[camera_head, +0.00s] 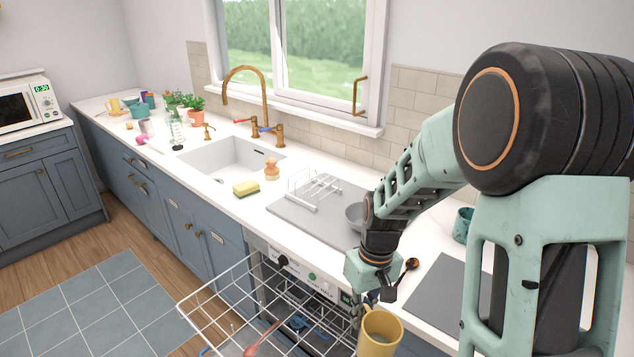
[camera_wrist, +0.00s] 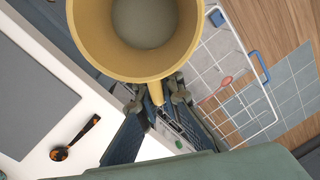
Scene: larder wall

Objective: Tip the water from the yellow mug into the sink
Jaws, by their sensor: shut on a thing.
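The yellow mug (camera_head: 380,335) is at the bottom of the head view, upright or nearly so, in front of the counter and beside the pulled-out dishwasher rack. My gripper (camera_head: 367,299) is shut on its handle. In the wrist view the mug (camera_wrist: 88,38) fills the top, and the fingers (camera_wrist: 156,99) close on the handle. A greyish round surface shows inside the mug; I cannot tell water from bare bottom. The white sink (camera_head: 205,157) is set into the counter, further back and left, well away from the mug. A brass tap (camera_head: 246,73) arches over it.
The open dishwasher's wire rack (camera_head: 215,292) juts out left of the mug. A dark ladle (camera_head: 410,265) and grey board (camera_head: 447,292) lie right.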

